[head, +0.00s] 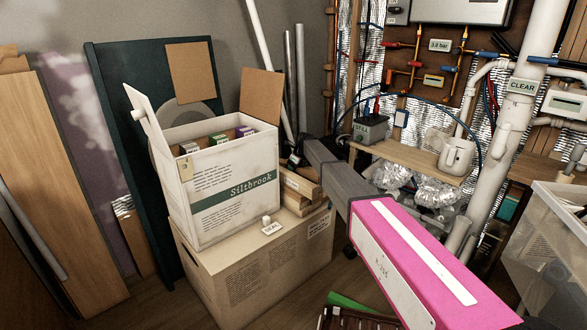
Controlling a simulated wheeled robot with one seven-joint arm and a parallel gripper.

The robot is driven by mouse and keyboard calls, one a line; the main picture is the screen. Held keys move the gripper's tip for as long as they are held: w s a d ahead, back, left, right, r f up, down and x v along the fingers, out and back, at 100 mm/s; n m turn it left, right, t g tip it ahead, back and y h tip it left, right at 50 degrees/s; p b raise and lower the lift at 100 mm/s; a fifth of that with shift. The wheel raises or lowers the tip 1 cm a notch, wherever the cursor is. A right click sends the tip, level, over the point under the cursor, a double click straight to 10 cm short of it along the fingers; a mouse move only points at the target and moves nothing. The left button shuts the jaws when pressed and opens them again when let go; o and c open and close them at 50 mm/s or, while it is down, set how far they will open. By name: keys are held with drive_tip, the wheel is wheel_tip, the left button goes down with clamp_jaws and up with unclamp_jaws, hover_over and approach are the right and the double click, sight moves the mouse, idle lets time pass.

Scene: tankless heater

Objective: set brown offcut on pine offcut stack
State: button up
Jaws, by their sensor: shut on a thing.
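The pine offcut stack (303,201) lies on the large cardboard box, just right of the white Siltbrook carton. A brown piece with a pale label, which looks like the brown offcut (300,184), is at the top of the stack. My gripper (293,164) is small and dark at the end of my pink and grey arm, right above this piece. It is shut on the piece, though the fingertips are hard to make out. I cannot tell whether the piece rests on the stack or is just above it. My arm comes in from the lower right.
The white carton (205,190) with open flaps stands close left of the stack on the cardboard box (250,275). A small tag (271,228) stands at the box's front. A wooden shelf (415,162) with a mug and pipes is at the right.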

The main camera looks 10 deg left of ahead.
drive_tip(key=shift+f, duration=0.2)
drive_tip(key=o, duration=1.2)
drive_tip(key=v, duration=1)
drive_tip(key=shift+d+r, duration=0.15)
drive_tip(key=shift+r, duration=0.2)
